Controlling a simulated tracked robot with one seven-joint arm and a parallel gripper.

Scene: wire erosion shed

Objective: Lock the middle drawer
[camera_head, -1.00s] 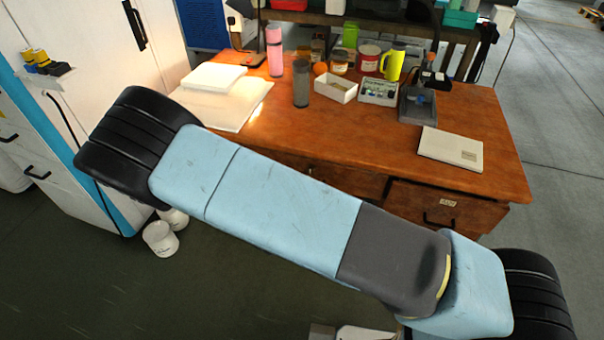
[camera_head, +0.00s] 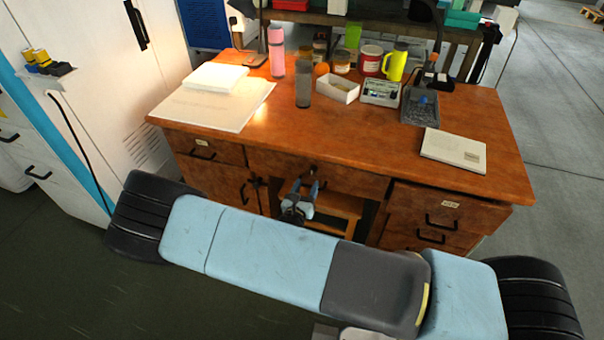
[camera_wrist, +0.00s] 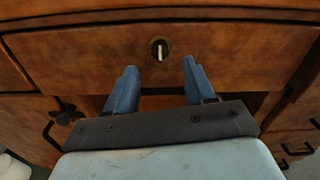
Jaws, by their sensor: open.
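The middle drawer (camera_head: 350,182) is a wide brown wooden front under the desk top, and it looks closed. In the wrist view its front (camera_wrist: 240,52) fills the upper picture. A round brass-coloured lock (camera_wrist: 159,48) with a pale upright piece in its centre sits on it; whether that piece is a key or a slot I cannot tell. My gripper (camera_wrist: 159,66) is open, its two blue fingers pointing at the drawer on either side of the lock, apart from it. In the head view my gripper (camera_head: 303,187) is just in front of the drawer, below the lock.
A left cupboard door (camera_head: 238,185) has a dark knob or key (camera_wrist: 65,112). Right drawers (camera_head: 440,218) have black handles. A wooden stool (camera_head: 340,204) stands under the desk. The desk top (camera_head: 350,120) holds papers, bottles and boxes. The floor at right is clear.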

